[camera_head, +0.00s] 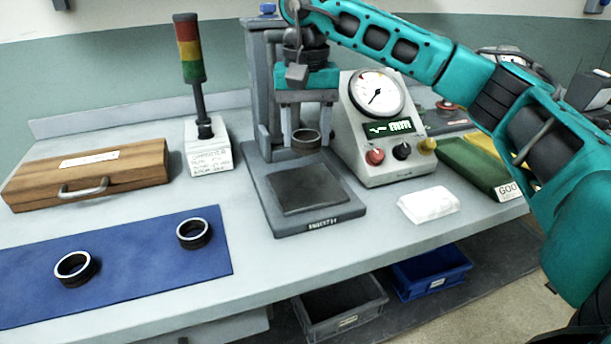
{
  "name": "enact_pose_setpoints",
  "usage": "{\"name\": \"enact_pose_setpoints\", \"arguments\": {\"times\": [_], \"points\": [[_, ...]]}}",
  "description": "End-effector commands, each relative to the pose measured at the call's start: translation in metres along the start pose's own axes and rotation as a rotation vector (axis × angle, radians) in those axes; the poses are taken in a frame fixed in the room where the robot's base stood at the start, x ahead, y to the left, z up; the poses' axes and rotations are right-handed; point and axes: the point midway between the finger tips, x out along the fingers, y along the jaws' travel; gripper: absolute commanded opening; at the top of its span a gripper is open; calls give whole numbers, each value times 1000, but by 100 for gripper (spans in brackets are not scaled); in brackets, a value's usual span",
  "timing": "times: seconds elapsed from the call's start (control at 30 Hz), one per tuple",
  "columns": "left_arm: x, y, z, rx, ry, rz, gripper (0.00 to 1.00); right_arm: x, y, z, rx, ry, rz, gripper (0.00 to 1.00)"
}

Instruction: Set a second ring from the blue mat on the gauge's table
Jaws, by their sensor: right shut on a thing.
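My right gripper (306,128) points down in front of the gauge's column and is shut on a dark ring (306,143) with a pale rim. The ring is low between its two fingers, at the back of the gauge's base; whether it hangs clear or touches is hard to tell. The gauge's table (310,190), a dark square plate, lies bare in front of it. Two more rings lie on the blue mat (140,250), one on the right part (197,243) and one farther left (76,279). My left gripper is not in view.
The gauge's grey column (260,90) stands close behind the gripper. A dial box (375,130) stands to the right, with a white cloth (429,204) in front. A signal lamp (190,60) and wooden case (90,170) are left. A green case (470,165) lies right.

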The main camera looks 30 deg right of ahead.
Motion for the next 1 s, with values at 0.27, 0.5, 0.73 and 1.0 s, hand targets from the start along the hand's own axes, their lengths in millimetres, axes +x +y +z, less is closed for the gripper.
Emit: {"name": "enact_pose_setpoints", "arguments": {"times": [0.27,0.5,0.73,1.0], "points": [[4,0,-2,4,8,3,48,35,0,0,0,0,0,20],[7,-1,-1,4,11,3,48,65,0,0,0,-2,1,20],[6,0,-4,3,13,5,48,77,0,0,-1,1,-2,20],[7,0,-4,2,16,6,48,80,0,0,-1,0,-1,56]]}}
